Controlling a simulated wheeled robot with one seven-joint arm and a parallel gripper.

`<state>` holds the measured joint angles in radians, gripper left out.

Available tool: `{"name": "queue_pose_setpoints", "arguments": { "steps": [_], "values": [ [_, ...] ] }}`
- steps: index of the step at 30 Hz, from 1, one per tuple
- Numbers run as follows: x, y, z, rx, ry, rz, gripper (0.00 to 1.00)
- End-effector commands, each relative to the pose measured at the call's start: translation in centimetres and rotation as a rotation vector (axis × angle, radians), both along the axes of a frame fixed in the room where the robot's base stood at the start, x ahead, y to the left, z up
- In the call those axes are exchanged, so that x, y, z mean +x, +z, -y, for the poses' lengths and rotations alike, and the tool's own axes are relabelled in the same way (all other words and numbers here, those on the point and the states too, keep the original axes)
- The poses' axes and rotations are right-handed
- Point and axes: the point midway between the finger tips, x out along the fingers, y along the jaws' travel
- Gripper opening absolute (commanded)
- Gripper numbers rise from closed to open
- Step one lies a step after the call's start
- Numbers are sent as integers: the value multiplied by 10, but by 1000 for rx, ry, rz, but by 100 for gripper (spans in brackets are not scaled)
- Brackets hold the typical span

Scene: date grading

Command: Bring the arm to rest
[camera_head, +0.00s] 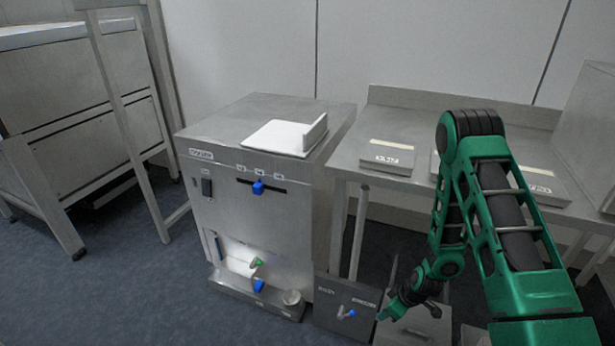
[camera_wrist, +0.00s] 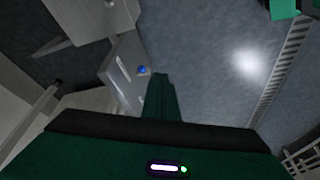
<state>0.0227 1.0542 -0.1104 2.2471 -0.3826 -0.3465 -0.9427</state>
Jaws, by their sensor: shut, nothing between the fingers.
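My green arm reaches in from the lower right in the head view and bends down at a high elbow. My gripper (camera_head: 384,314) hangs low, in front of the steel side table and to the right of the steel machine. It is shut and empty. In the wrist view its green fingers (camera_wrist: 161,82) lie together, pointing over the dark blue floor, apart from the grey panel beside them.
The steel machine (camera_head: 255,190) has blue knobs and a white tray (camera_head: 283,138) on top. A grey box with a blue-handled valve (camera_head: 346,312) stands close left of my gripper. The side table (camera_head: 400,182) carries flat labelled boxes. Open floor (camera_head: 130,290) lies left.

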Motion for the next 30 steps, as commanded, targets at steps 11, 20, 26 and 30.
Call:
{"name": "queue_pose_setpoints", "arguments": {
  "steps": [11,20,26,30],
  "values": [
    [10,125,58,-64,-180,-69,0],
    [-16,223,103,-112,-378,-130,0],
    [-48,283,127,-134,-528,-168,0],
    [-76,323,142,-144,-642,-192,0]
  ]
}}
